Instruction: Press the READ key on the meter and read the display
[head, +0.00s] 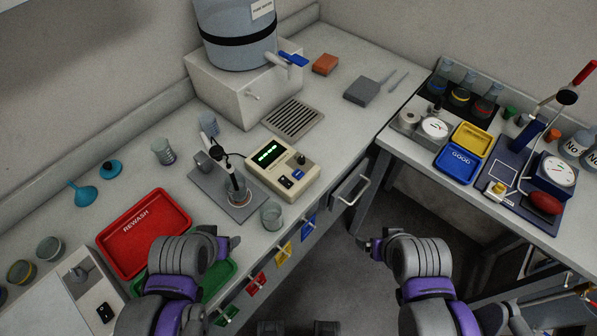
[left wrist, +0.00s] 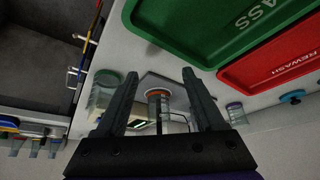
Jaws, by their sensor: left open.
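The beige meter (head: 283,168) stands on the left bench. Its display (head: 268,153) is lit green, but I cannot make out the characters. Keys (head: 291,178) and a dark knob show on its front; their labels are too small to read. A probe stand (head: 237,182) with a probe in a beaker is left of the meter. My left gripper (head: 235,242) is over the bench's front edge, short of the meter and apart from it. In the left wrist view its fingers (left wrist: 155,100) are open with nothing held. My right gripper (head: 368,248) is over the floor gap, away from both benches; its jaws are unclear.
A glass beaker (head: 271,215) stands in front of the meter near the edge. A red REWASH tray (head: 144,233) and a green tray (head: 216,279) lie left. A water container (head: 236,35) stands behind. The right bench holds yellow and blue trays (head: 457,163) and gauges.

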